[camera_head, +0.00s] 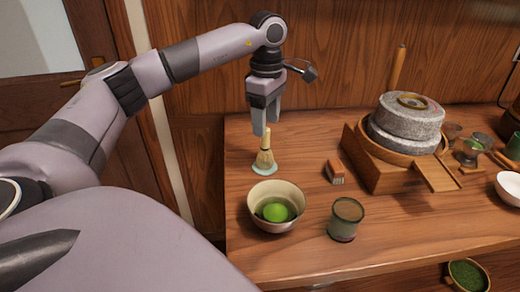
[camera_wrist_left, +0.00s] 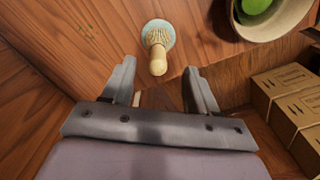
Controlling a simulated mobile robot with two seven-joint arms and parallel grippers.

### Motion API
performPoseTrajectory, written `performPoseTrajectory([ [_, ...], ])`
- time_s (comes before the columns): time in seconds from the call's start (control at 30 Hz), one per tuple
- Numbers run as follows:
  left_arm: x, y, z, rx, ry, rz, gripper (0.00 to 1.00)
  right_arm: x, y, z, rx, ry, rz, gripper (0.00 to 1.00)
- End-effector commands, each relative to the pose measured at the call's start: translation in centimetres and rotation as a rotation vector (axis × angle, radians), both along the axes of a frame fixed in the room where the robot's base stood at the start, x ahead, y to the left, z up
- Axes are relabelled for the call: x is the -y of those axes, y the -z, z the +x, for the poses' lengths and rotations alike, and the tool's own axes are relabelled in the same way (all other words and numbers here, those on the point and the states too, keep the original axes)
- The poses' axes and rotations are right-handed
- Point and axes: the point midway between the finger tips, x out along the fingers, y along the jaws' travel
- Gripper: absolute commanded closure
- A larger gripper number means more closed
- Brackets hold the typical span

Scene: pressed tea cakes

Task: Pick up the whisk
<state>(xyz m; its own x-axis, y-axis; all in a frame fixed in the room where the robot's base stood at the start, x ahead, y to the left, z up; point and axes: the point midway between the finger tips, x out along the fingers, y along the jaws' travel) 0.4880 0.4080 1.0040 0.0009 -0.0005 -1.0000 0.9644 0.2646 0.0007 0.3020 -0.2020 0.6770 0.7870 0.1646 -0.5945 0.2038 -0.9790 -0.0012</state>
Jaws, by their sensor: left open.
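The bamboo whisk (camera_head: 264,158) stands upright, handle up, on a small pale-green holder (camera_head: 258,170) near the table's left edge. In the left wrist view, the whisk (camera_wrist_left: 157,50) shows its handle end pointing towards the jaws. My left gripper (camera_head: 265,128) points down just above the whisk's handle in the head view. It also shows in the left wrist view (camera_wrist_left: 160,75), with its two fingers apart and nothing between them. The handle tip lies just beyond the fingertips. My right gripper is not in view.
A bowl with green tea (camera_head: 254,207) stands in front of the whisk. A greenish cup (camera_head: 345,218), a small brush (camera_head: 334,171) and a stone mill (camera_head: 405,125) are further right. Boxes (camera_wrist_left: 290,100) show below the table edge. The wooden wall is close behind.

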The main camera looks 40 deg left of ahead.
Motion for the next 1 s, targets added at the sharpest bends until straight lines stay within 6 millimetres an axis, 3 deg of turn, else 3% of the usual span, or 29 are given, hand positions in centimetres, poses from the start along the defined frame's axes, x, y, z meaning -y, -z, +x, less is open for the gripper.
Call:
performPoseTrajectory([
  [0.5,-0.5,6.5,0.1,-0.002,-0.001,0.0,0.41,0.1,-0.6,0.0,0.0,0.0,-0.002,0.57],
  [0.77,-0.5,6.8,0.1,-0.001,0.0,0.0,0.41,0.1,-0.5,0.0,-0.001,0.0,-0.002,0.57],
  [0.83,-0.5,6.8,0.1,-0.001,0.0,0.0,0.57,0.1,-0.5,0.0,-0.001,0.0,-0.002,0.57],
  [0.97,-0.4,6.8,0.1,-0.001,0.0,0.0,1.0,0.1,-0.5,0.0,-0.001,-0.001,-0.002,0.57],
  [1.0,-0.4,6.8,0.1,-0.001,0.0,0.0,1.0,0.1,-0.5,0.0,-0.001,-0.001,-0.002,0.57],
])
